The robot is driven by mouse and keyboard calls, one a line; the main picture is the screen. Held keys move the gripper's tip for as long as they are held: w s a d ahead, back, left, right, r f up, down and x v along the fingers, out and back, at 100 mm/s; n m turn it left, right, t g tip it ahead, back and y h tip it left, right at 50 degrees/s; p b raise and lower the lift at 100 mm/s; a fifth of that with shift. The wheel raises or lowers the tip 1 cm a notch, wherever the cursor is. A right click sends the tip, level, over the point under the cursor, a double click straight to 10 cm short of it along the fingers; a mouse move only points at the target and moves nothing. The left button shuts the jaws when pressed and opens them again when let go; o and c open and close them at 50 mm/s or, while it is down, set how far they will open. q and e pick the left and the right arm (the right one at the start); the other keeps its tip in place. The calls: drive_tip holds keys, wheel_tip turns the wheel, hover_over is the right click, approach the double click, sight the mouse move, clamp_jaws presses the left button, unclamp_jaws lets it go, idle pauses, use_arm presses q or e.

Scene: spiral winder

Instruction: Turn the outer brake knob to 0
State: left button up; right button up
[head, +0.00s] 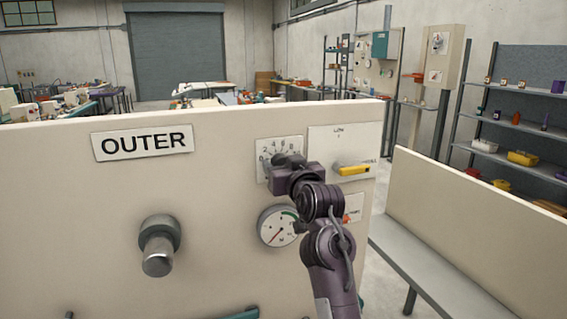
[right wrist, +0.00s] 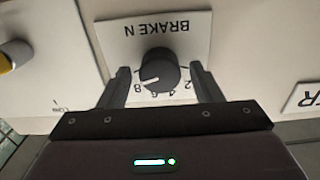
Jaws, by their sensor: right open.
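The brake knob (right wrist: 158,68) is a round dark knob on a white dial plate (right wrist: 190,35) marked BRAKE N, upside down in the right wrist view. Its white pointer line points towards the 8. My right gripper (right wrist: 160,72) is open, with one finger on each side of the knob. Gaps show between the fingers and the knob. My left gripper is not in view.
A yellow-handled switch (head: 354,170) is right of the dial. A round gauge (head: 278,226) is below it, partly behind my arm. A grey cylindrical post (head: 158,245) sticks out of the panel at left. A lower cream panel (head: 450,220) stands at right.

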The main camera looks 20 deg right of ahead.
drive_tip(key=c, duration=1)
drive_tip(key=shift+n, duration=0.3)
drive_tip(key=n+p, duration=0.1)
drive_tip(key=n, duration=0.1)
drive_tip(key=shift+n, duration=0.4)
drive_tip(key=shift+a+f+n+b, duration=0.15)
drive_tip(key=shift+n+b, duration=1.45)
drive_tip(key=shift+n, duration=2.8)
drive_tip(key=shift+d+f+n+b, duration=0.1)
drive_tip(key=shift+f+n+b, duration=0.2)
drive_tip(key=shift+n+b, duration=2.7)
drive_tip(key=shift+a+f+n+b, duration=0.1)
drive_tip(key=shift+f+n+b, duration=0.1)
drive_tip(key=shift+n, duration=5.6)
